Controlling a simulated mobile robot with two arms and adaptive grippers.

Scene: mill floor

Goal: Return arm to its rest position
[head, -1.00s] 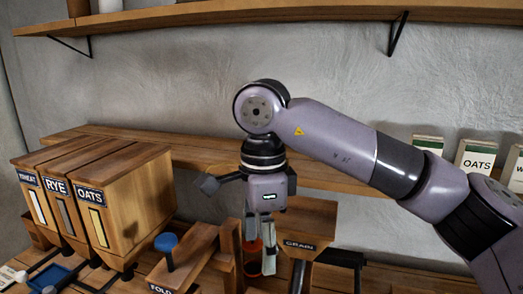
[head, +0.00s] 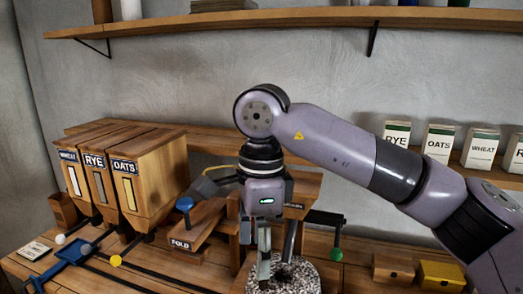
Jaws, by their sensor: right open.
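My right arm reaches in from the right, with its wrist in the middle of the head view. My right gripper (head: 277,254) points down with its fingers apart and nothing seen between them. Its fingertips overlap a speckled round stone (head: 302,279) at the bottom of the picture; I cannot tell whether they touch it. The gripper body hides part of the wooden mill parts behind. My left gripper is not in view.
Wooden bins marked WHEAT, RYE and OATS (head: 150,185) stand at left. A FOLD lever with a blue knob (head: 184,203) is left of the gripper. A green knob (head: 336,254) and yellow box (head: 441,276) are at right.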

